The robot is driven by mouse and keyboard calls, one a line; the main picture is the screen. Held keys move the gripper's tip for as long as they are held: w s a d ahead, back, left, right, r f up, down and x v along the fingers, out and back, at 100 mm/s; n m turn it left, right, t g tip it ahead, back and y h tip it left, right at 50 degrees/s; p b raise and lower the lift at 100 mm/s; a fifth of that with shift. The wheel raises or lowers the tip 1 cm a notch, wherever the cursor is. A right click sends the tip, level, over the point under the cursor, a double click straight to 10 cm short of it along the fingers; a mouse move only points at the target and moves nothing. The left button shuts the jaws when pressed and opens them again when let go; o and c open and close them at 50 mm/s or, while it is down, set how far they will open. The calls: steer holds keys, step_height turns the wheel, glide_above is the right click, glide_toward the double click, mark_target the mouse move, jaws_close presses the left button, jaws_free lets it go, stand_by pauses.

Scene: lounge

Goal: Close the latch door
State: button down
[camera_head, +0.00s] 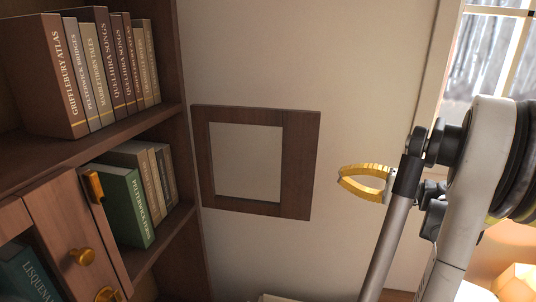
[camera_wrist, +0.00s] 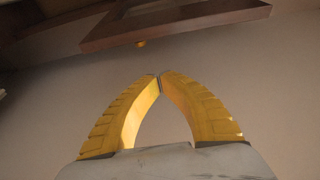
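A wooden cabinet door (camera_head: 62,222) with a round gold knob (camera_head: 82,256) is at the lower left of the head view. It stands in front of the lower shelf, at an angle to it, and looks ajar. An orange-brown latch piece (camera_head: 95,186) sits at its upper right edge. My gripper (camera_head: 340,178) is at the right of the head view, well apart from the door. Its two yellow fingers meet at the tips in the wrist view (camera_wrist: 160,75), with nothing between them.
A wooden frame (camera_head: 301,165) is on the wall between bookcase and gripper. A wooden edge (camera_wrist: 175,24) with a small gold piece (camera_wrist: 141,43) shows above my fingers. A second knob (camera_head: 107,294) is below. A window (camera_head: 495,50) is at right.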

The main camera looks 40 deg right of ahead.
steer(key=w+a+p, duration=0.1)
steer(key=w+a, duration=0.4)
steer(key=a, duration=0.1)
steer(key=shift+r, duration=0.25)
stand_by(0.3)
steer(key=shift+s, duration=0.15)
